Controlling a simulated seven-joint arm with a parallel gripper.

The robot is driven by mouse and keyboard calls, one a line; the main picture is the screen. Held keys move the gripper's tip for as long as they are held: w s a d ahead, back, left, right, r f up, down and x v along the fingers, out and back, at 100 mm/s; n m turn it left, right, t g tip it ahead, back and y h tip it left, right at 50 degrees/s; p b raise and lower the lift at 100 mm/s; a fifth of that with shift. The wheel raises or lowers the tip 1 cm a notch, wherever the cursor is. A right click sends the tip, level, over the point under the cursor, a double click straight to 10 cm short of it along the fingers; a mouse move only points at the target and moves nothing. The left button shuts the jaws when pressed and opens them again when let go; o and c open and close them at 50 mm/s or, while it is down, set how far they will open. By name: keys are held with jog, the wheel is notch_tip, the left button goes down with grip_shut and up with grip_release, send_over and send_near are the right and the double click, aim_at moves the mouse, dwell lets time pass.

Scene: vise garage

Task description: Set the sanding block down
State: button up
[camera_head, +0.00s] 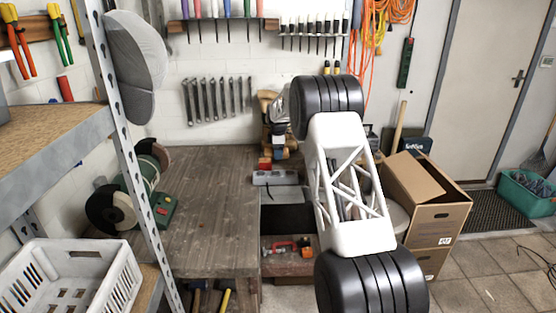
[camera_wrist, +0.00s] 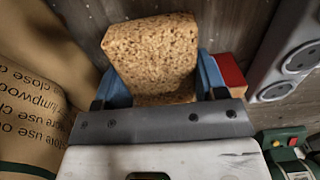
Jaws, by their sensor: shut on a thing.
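The sanding block is a tan, cork-like block (camera_wrist: 155,50) in the wrist view. My gripper (camera_wrist: 160,82) is shut on it, with a blue finger at each side. The wooden workbench (camera_wrist: 225,25) lies beyond the block. I cannot tell whether the block touches the benchtop. In the head view my gripper (camera_head: 278,152) is at the back right part of the workbench (camera_head: 200,225), and my arm covers much of that area. I cannot make out the block there.
A red object (camera_wrist: 230,72) and a grey power strip (camera_wrist: 288,58) are close to the right finger. A brown paper bag (camera_wrist: 30,100) stands at left in the wrist view. A green bench grinder (camera_head: 140,180) is on the bench's left; the bench middle is clear.

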aim_at(278, 163)
jog(key=shift+f, duration=1.8)
jog(key=shift+f, duration=0.15)
jog(key=o, duration=1)
notch_tip(278, 163, up, 12)
jog(key=shift+r, duration=0.15)
